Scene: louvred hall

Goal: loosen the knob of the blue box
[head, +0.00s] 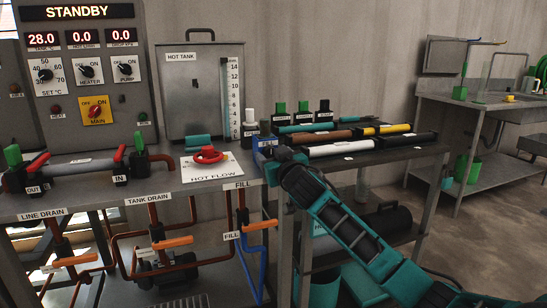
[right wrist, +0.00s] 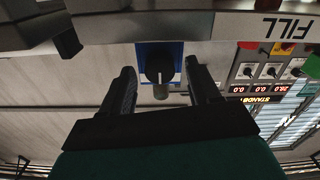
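The blue box (head: 264,142) sits at the right end of the bench top, by the corner of the frame. In the right wrist view, which is upside down, the blue box (right wrist: 178,49) shows face on with a dark round knob (right wrist: 155,66) bearing a pale line. My right gripper (right wrist: 160,70) is open. Its two dark fingers stand on either side of the knob with clear gaps, and I cannot tell how far their tips reach along it. In the head view my right gripper (head: 270,156) is close in front of the box and partly hides it. My left gripper is not in view.
A red valve wheel (head: 208,155) on the HOT FLOW plate is left of the box. Small bottles (head: 250,124) stand behind it. A cart with coloured tubes (head: 345,149) is close on the right. Orange-handled valves (head: 172,242) hang below the bench.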

